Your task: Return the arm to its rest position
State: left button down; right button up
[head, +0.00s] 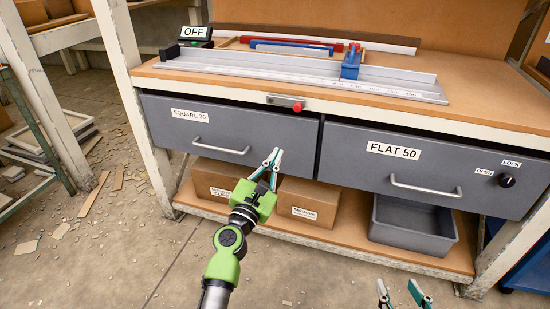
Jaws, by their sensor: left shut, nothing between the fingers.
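My left arm, green and grey, reaches up from the bottom of the head view. Its left gripper (274,158) is shut and empty, in front of the lower edge of the left grey drawer (236,128) labelled SQUARE 30. The gripper is to the right of that drawer's handle (221,147); I cannot tell whether it touches the drawer front. My right gripper (399,284) shows only its fingertips at the bottom edge; they are apart with nothing seen between them. The rest of the right arm is out of view.
The right drawer (410,165), labelled FLAT 50, has a lock knob (506,181). Both drawers look closed. Above is a bench (463,77) with a metal rail and an OFF sign (195,33). Cardboard boxes (304,207) and a grey bin (412,227) sit on the lower shelf. Floor debris lies left.

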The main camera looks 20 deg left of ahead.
pick_arm(q)
jog(key=shift+s, duration=0.1)
